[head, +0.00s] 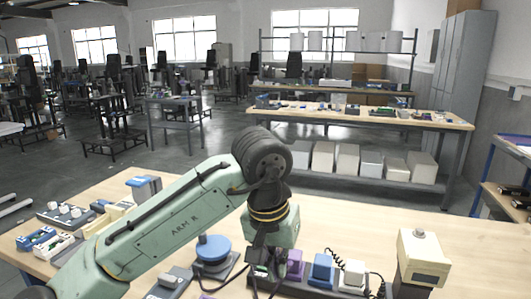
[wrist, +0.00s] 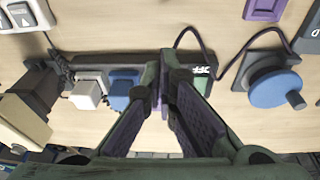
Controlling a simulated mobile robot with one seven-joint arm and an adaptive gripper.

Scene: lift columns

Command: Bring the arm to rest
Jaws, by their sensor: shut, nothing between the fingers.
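My arm (head: 180,225) reaches from the lower left over the table and bends down at the wrist. My gripper (head: 262,265) points down at a dark strip with plugs. In the wrist view its two fingers (wrist: 164,72) converge over the strip, shut and empty. A purple plug (head: 295,264), a blue plug (head: 322,269) and a white plug (head: 352,275) stand in the strip, just right of my gripper in the head view. The fingers hide part of the strip in the wrist view, so I cannot tell whether they touch the purple plug.
A blue round knob (head: 213,249) on a grey base stands left of my gripper. A beige box (head: 423,258) on a dark post stands at the right. Cables curl around the strip. Small devices (head: 65,214) crowd the table's left. The table's far middle is clear.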

